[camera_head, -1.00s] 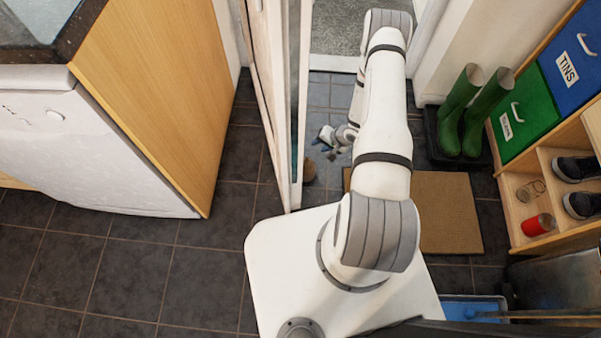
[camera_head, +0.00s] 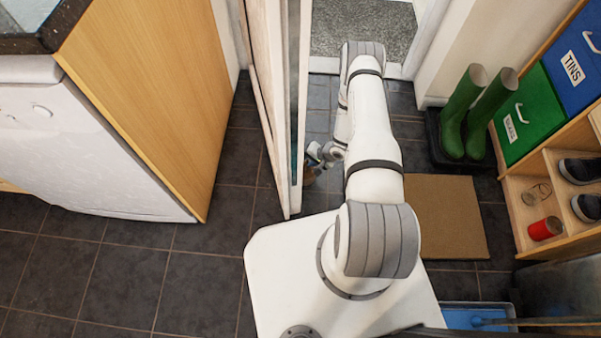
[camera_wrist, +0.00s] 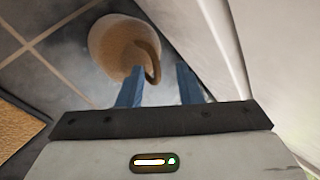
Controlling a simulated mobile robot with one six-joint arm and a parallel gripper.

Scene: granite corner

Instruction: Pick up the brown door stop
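The brown door stop (camera_wrist: 115,42) is a rounded tan-brown body with a darker loop handle, on the dark tiled floor in the wrist view. In the head view only a little of the door stop (camera_head: 309,176) shows beside the door's edge, partly hidden by my gripper. My gripper (camera_wrist: 160,74) has two blue fingers spread apart with nothing held. The loop handle shows between and just beyond the fingertips; I cannot tell whether they touch it. My gripper (camera_head: 316,154) in the head view is low, close to the door.
An open white door (camera_head: 275,100) stands close left of my gripper. A brown doormat (camera_head: 446,222) lies to the right, with green boots (camera_head: 463,115) on a dark tray beyond. A wooden shelf (camera_head: 530,215) with shoes and a red can is at far right.

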